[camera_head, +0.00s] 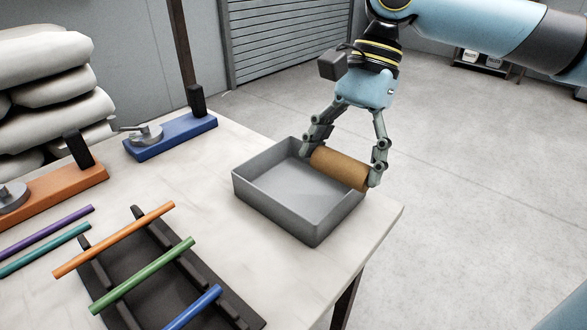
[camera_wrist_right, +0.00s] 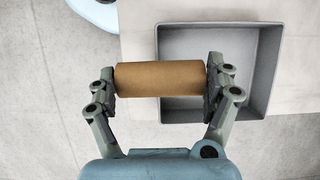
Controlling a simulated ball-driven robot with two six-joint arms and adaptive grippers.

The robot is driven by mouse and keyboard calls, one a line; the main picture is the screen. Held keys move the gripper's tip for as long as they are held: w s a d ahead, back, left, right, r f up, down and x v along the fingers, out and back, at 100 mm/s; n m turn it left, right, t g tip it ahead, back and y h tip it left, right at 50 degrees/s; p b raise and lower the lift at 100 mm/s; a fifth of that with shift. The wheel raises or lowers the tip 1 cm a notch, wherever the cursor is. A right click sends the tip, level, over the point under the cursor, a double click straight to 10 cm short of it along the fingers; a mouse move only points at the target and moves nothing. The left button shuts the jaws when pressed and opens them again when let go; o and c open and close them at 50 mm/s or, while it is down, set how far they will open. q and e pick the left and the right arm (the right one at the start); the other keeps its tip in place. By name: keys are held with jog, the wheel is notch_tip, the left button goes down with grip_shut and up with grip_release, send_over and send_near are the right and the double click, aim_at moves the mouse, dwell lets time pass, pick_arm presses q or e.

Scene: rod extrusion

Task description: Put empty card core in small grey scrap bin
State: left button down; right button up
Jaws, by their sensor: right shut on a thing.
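The card core (camera_head: 340,168) is a plain brown cylinder, held lengthwise between the fingertips of my right gripper (camera_head: 341,166). In the right wrist view the core (camera_wrist_right: 160,78) lies level between the two fingers of the gripper (camera_wrist_right: 161,82), which press on its ends. The small grey scrap bin (camera_head: 272,208) is an open, shallow square box near the table's right corner. The core is over the bin's right side, partly beyond its edge. In the right wrist view the bin (camera_wrist_right: 265,75) shows behind the core's right part, and looks empty. My left gripper is not in view.
The pale table (camera_head: 220,240) carries a dark rack (camera_head: 150,265) with orange, green and blue rods. Purple and teal rods lie left of it. Blue (camera_head: 170,135) and orange (camera_head: 55,192) stands are behind. Stacked white sacks (camera_head: 50,80) stand at the back left.

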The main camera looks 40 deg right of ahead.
jog(key=w+f+b, duration=0.1)
jog(key=w+f, duration=0.1)
jog(key=w, duration=0.1)
jog(key=w+f+b, duration=0.1)
jog(key=w, duration=0.2)
jog(key=w+f+b, duration=0.1)
jog(key=w+f, duration=0.1)
jog(key=shift+w+d+f, duration=0.3)
jog(key=shift+w+d, duration=0.1)
jog(key=shift+w+f+b, duration=0.1)
jog(key=shift+w+b, duration=0.15)
jog(key=shift+b, duration=0.05)
notch_tip(320, 180, down, 4)
jog(key=shift+d+f+b, duration=0.1)
jog(key=shift+b, duration=0.6)
jog(key=o, duration=0.8)
jog(key=shift+c, duration=0.2)
jog(key=p+v, duration=0.3)
jog(key=v, duration=0.9)
